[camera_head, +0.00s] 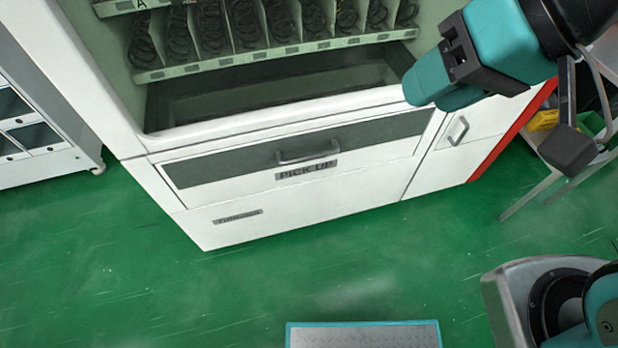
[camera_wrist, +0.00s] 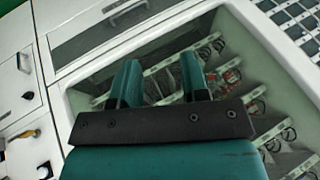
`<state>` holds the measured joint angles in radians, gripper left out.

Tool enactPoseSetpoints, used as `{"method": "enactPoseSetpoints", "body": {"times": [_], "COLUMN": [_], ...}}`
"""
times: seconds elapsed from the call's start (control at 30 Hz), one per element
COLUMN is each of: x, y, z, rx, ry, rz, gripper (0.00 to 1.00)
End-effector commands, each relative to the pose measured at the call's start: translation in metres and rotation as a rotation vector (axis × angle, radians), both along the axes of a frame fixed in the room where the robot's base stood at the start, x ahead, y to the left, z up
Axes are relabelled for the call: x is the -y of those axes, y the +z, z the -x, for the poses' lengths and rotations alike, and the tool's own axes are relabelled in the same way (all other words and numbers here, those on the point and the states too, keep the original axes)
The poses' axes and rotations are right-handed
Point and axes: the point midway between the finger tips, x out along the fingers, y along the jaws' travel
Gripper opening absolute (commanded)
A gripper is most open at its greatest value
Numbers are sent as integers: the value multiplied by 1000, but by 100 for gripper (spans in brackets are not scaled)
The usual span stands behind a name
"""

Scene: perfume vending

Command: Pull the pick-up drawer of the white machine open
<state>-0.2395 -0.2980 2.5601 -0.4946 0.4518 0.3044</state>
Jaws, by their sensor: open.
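The white machine (camera_head: 300,205) stands with its front toward me. Its pick-up drawer (camera_head: 215,172) has a dark grey strip, a metal bar handle (camera_head: 308,154) and a "PICK UP" label, and looks flush with the front. My gripper (camera_head: 420,92) is above and to the right of the handle, in front of the tray area, apart from the drawer. In the wrist view, my open gripper (camera_wrist: 158,82) has its two teal fingers apart with nothing between them. The drawer (camera_wrist: 88,40) and its handle (camera_wrist: 124,9) show at the top left there, beyond the fingertips.
Shelves with black spiral coils (camera_head: 213,28) sit above the drawer. A side door with a small handle (camera_head: 458,131) is to its right. A shelf rack (camera_head: 555,172) stands at the right and a white cabinet (camera_head: 40,160) at the left. The green floor (camera_head: 250,290) in front is largely clear.

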Motion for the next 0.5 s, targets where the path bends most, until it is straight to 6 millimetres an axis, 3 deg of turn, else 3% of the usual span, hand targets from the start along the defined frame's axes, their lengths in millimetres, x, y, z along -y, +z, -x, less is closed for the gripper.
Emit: {"method": "enactPoseSetpoints", "body": {"times": [0.03, 0.5], "x": [-2, -21], "y": [-41, -200], "z": [-5, -52], "rx": [7, 34], "ry": [-41, -427], "rz": [-28, -364], "gripper": [41, 41]}}
